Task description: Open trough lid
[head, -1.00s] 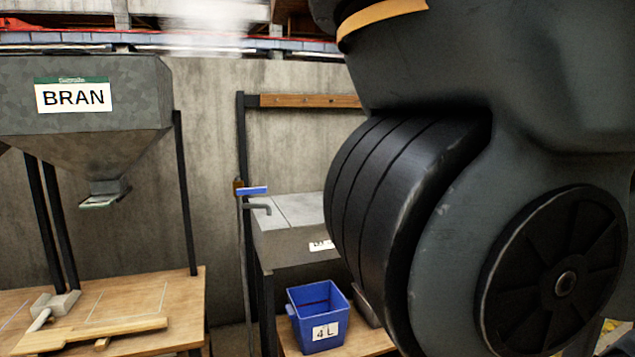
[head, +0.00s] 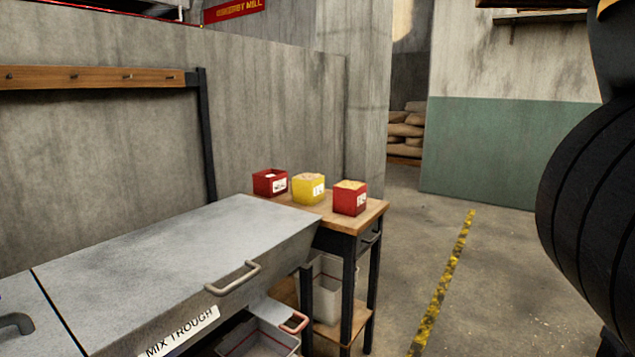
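The mix trough (head: 185,330) stands at the lower left in the head view, with a white "MIX TROUGH" label on its front. Its flat grey lid (head: 190,245) lies shut on top. A pale bar handle (head: 233,278) sits near the lid's front right edge. A seam at the left parts this lid from another grey panel (head: 25,325) with a darker handle. My gripper is out of view. Only a dark part of my arm shows at the right edge, apart from the trough.
A wooden side table (head: 375,210) right of the trough holds a red box (head: 270,182), a yellow box (head: 309,189) and another red box (head: 350,198). Bins sit below. Open floor (head: 500,270) with a yellow-black line lies right. A peg rail (head: 100,77) hangs behind.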

